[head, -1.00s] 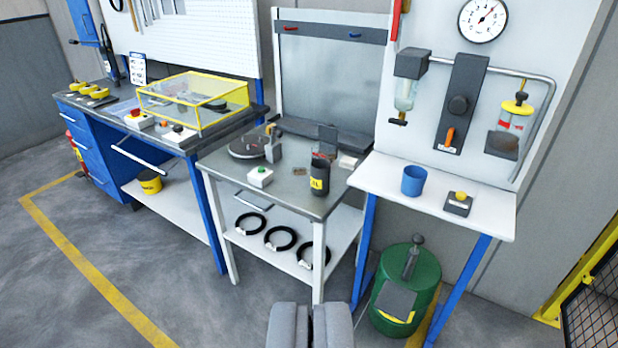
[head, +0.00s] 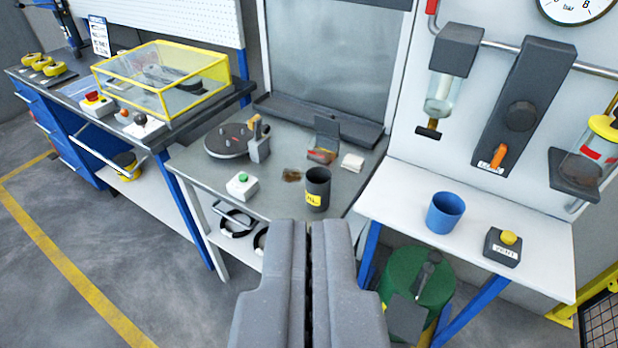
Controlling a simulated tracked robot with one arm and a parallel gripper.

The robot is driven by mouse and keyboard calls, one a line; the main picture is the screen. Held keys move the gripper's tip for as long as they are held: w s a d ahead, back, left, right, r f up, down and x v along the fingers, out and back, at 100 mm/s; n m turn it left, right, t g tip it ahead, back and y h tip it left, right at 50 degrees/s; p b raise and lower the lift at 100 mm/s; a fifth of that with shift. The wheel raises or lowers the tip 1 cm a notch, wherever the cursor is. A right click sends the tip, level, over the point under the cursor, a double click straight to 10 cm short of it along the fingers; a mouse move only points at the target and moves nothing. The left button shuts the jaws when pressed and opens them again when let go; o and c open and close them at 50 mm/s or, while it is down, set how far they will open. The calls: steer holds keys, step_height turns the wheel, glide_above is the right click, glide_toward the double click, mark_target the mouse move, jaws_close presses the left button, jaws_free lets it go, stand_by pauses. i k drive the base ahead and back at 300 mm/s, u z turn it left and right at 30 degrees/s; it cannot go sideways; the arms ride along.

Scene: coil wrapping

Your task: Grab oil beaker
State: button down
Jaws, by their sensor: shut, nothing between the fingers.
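A dark cup (head: 317,188) with a yellow label stands upright near the front right corner of the grey table (head: 350,190). Its lettering is only partly legible. A blue beaker (head: 445,213) stands upright on the white shelf (head: 400,200) to the right, beneath the wall dispensers. My gripper (head: 311,226) is shut and empty, its two grey fingers side by side at the bottom centre. In the picture its tips lie just below the dark cup and left of the blue beaker. It hides part of the table's front edge and lower shelf.
A yellow-button box (head: 503,247) sits right of the blue beaker. A green-button box (head: 242,185), a turntable (head: 230,142) and small items share the grey table. A green drum (head: 424,275) stands under the white shelf. Floor at left is clear.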

mark_target(318, 196)
steer(key=z, duration=0.05)
steer(key=k, duration=1.2)
steer(key=u, duration=0.5)
steer(key=i, duration=2.25)
steer(key=z, duration=0.9)
